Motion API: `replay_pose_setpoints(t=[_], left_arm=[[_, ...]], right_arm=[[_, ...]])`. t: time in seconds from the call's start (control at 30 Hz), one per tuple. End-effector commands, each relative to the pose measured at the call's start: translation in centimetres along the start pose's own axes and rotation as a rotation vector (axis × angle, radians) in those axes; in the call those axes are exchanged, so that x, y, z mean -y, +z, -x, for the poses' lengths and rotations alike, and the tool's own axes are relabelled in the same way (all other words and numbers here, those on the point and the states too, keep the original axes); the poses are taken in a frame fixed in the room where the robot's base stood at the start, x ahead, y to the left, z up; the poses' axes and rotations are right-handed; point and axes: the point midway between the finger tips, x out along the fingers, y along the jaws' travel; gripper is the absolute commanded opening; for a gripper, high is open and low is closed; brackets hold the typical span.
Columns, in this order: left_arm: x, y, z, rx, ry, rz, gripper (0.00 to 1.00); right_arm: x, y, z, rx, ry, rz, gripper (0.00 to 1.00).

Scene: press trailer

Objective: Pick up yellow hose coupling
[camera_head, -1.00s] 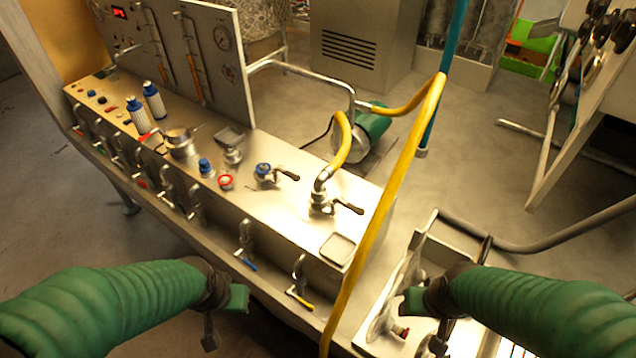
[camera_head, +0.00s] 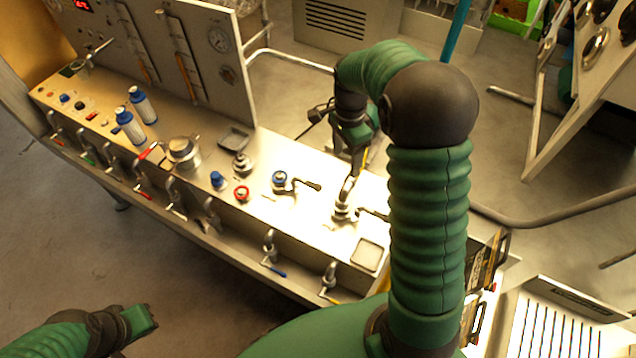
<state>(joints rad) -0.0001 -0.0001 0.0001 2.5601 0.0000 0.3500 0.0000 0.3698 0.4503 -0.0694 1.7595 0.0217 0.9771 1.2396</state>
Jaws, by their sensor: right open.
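The yellow hose is mostly hidden behind my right arm, and only a small yellow sliver (camera_head: 366,158) shows beside the gripper. The silver elbow fitting (camera_head: 347,190) stands on the right part of the steel console top, where the hose meets it. My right gripper (camera_head: 348,148) is open above and just behind this fitting, pointing down. Its fingertips are partly hidden, and I cannot tell whether they touch the hose or fitting. My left gripper (camera_head: 145,318) is low at the left, away from the console; its jaw opening does not show clearly.
The steel console (camera_head: 300,215) carries a blue-capped valve (camera_head: 280,180), a red ring knob (camera_head: 241,193) and two blue-and-white cylinders (camera_head: 130,125). An upright gauge panel (camera_head: 200,60) stands behind. Handles line its front. A bent metal rail (camera_head: 300,58) runs behind the console.

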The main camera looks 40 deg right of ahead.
Motion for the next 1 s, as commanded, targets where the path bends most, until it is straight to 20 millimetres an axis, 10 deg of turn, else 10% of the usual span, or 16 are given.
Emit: replay_pose_setpoints(t=[0.4,1.0], left_arm=[[0.0,-0.6,2.5,0.000,0.000,0.000,0.00],[0.0,-1.3,5.6,0.000,0.000,0.000,0.00]], right_arm=[[0.0,0.5,-9.4,-0.001,0.007,0.004,0.67],[0.0,0.6,-16.7,-0.002,0.001,0.004,0.67]])
